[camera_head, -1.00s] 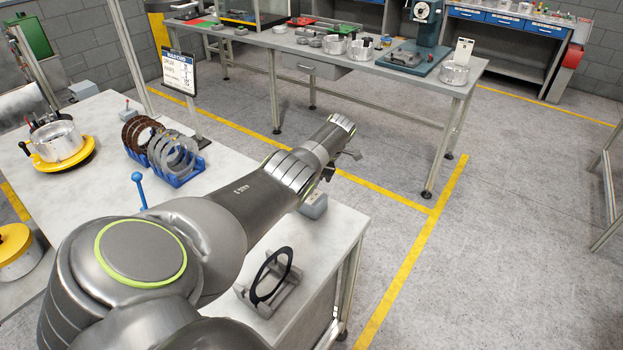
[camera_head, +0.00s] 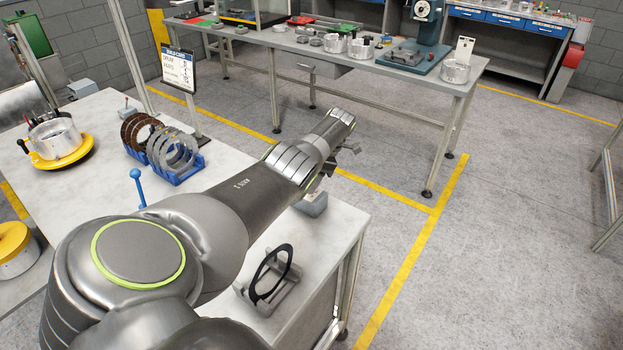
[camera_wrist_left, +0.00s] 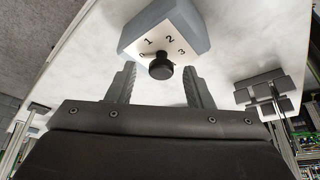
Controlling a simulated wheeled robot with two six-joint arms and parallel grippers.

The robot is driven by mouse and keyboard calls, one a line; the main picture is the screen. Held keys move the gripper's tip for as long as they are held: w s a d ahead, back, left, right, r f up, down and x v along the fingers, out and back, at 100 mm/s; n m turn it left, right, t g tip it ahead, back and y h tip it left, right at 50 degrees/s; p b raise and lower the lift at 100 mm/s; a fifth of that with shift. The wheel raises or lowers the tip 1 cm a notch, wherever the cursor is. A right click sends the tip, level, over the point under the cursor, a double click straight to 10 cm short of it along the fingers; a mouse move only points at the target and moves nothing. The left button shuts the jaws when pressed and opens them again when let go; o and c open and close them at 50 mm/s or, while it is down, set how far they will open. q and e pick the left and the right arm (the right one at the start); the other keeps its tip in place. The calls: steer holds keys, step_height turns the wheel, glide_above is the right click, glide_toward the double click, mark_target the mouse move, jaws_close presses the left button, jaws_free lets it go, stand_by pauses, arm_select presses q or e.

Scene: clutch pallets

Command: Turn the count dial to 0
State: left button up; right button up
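The count dial is a grey box (camera_wrist_left: 170,22) with a white face marked 1, 2 and 3, plus a partly hidden mark at the left that looks like 0. Its round black knob (camera_wrist_left: 160,70) sticks out of the face. I cannot tell which number the knob points to. In the left wrist view the two fingers of my left gripper (camera_wrist_left: 160,78) are apart, one on each side of the knob, with gaps between. In the head view my left gripper (camera_head: 334,162) is above the grey dial box (camera_head: 312,204) at the table's right end. My right gripper is not in view.
The white table (camera_head: 225,180) holds a blue rack (camera_head: 178,172) of rings, a blue-knobbed lever (camera_head: 137,176), and a black ring on a stand (camera_head: 272,276) in front of the dial. A drum sits on a yellow turntable (camera_head: 62,158) at left. Floor to the right is clear.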

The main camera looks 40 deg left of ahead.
arm_select(q)
steer(key=shift+w+d+r, duration=0.15)
steer(key=shift+w+r, duration=0.05)
steer(key=shift+r, duration=0.2)
steer(key=b+v, duration=0.4)
steer(key=v, duration=1.2)
steer(key=shift+r, duration=0.2)
steer(key=shift+w, duration=0.1)
